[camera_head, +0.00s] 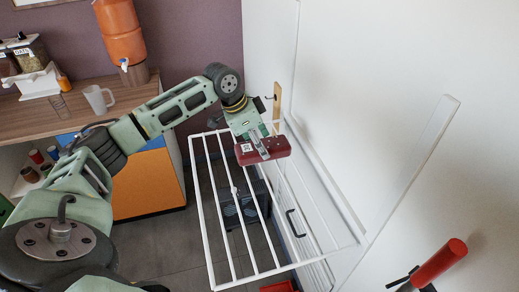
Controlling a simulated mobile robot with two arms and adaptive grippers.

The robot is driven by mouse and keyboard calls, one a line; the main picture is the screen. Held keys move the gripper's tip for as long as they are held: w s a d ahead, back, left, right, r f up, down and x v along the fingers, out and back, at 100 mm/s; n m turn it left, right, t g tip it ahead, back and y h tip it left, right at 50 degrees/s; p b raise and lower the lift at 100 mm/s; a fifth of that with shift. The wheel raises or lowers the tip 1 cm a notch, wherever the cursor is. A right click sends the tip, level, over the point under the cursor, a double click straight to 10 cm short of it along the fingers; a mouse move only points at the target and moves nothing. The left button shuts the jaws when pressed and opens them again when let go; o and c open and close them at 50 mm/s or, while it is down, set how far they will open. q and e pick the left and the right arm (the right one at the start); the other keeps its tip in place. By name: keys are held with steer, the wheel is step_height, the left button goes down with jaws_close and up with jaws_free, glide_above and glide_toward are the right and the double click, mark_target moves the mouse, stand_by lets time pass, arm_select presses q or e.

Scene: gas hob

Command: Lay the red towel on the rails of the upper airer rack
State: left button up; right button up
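The red towel (277,146) is a folded, block-like bundle at the far end of the upper airer rack (211,222). The rack is a white frame with several parallel rails, standing out from the white wall. My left gripper (259,146) reaches in from the left and is shut on the towel, with one finger visible across its near face. The other finger is hidden. The towel overlaps the far rails in the picture; I cannot tell whether it touches them. My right gripper is not in view.
A dark ribbed object (240,204) shows below the rails. A wooden counter (32,112) at the left holds a white mug (98,99) and an orange dispenser (122,40). The near rails are bare.

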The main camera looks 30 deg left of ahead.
arm_select(q)
step_height(320, 180, down, 2)
steer(key=shift+s+f+p, duration=0.1)
steer(key=shift+f+p, duration=0.15)
steer(key=shift+p, duration=0.1)
steer(key=shift+f, duration=0.45)
steer(key=o, duration=0.9)
steer(key=shift+f, duration=0.1)
steer(key=o, duration=0.4)
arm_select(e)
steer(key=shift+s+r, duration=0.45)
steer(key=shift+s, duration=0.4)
